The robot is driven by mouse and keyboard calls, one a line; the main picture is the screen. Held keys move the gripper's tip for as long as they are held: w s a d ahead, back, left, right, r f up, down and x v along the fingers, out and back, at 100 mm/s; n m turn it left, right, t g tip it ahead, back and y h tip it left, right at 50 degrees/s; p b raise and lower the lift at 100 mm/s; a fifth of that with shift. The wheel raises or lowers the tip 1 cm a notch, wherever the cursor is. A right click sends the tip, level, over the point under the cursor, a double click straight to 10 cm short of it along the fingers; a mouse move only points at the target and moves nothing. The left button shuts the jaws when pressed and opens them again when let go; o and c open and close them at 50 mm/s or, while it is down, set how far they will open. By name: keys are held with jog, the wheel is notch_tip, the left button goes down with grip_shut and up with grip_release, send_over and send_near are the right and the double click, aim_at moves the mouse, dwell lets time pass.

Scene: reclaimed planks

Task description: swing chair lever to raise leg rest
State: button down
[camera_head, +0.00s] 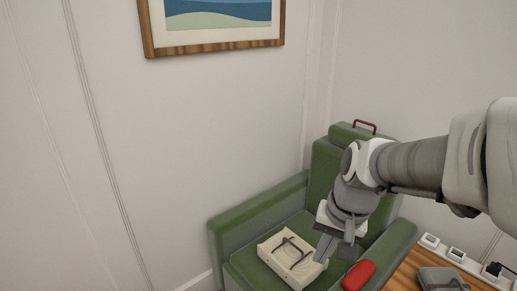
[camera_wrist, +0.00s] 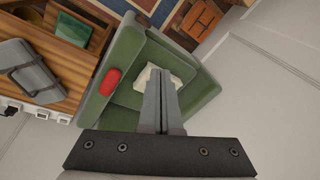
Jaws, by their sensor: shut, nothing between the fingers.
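The green armchair (camera_head: 322,180) stands in the corner in the head view and fills the middle of the wrist view (camera_wrist: 126,97). A dark red bracket-shaped handle (camera_head: 364,127) sits on top of its backrest. I cannot make out a side lever or a raised leg rest in either view. My gripper (camera_head: 335,248) is shut and empty, pointing down over the chair near its right armrest. In the wrist view its fingers (camera_wrist: 166,75) are together, overlapping the seat. My arm hides part of the backrest and right armrest.
A cream box (camera_head: 292,258) with dark thin-framed glasses lies on the seat. A red case (camera_head: 359,275) rests on the right armrest near my gripper. A wooden table (camera_head: 405,276) with a grey case (camera_head: 442,279) and a white power strip (camera_head: 455,254) stand at right.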

jog(key=w+d+f+m+g+b, duration=0.1)
jog(key=f+b, duration=0.4)
jog(key=f, duration=0.9)
jog(key=w+d+f+m+g+b, duration=0.2)
jog(key=w+f+m+b, duration=0.3)
jog(key=f, duration=1)
jog(key=shift+d+g+y, duration=0.3)
jog(key=shift+d+y, duration=0.1)
jog(key=shift+d, duration=0.25)
jog(key=b+x, duration=0.4)
jog(key=x, duration=0.6)
jog(key=shift+b, duration=0.35)
jog(key=shift+s+a+r, duration=0.1)
jog(key=shift+a, duration=0.05)
jog(key=shift+s+a+p, duration=0.3)
